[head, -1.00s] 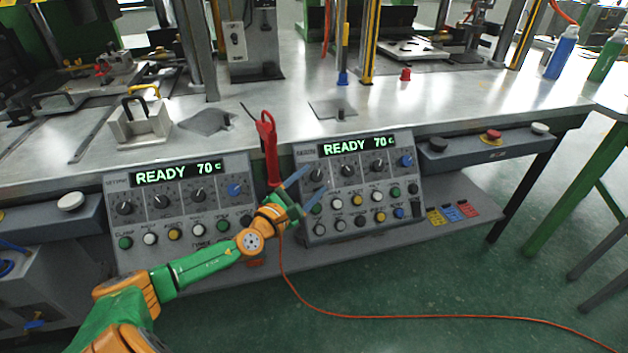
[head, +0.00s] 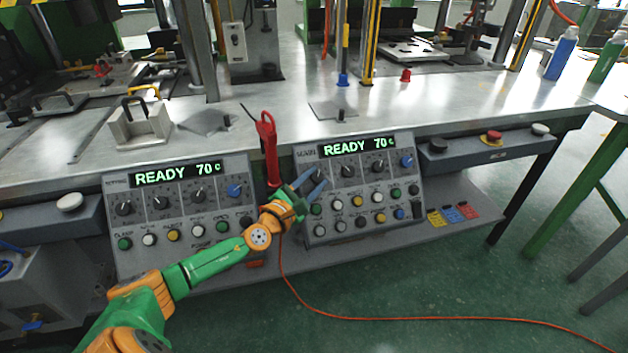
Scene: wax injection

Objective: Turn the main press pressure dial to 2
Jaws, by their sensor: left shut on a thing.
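The right control panel (head: 368,205) has a lit display (head: 357,147) reading READY 70 c and a row of dials below it. My left gripper (head: 316,177) is at this panel's upper left, its blue-grey fingers shut on the leftmost dial, which they mostly hide. I cannot read that dial's pointer or scale. Two black dials, the middle one (head: 347,170) and the right one (head: 379,167), and a blue knob (head: 407,160) show clear beside it. The left control panel (head: 180,200) has a similar layout and stands apart from the gripper. My right gripper is not in view.
A red tool (head: 269,150) stands between the panels, close behind my left gripper. An orange cable (head: 400,317) runs down and along the green floor. Coloured push buttons (head: 357,201) sit just below the dials. The metal bench (head: 300,95) lies behind.

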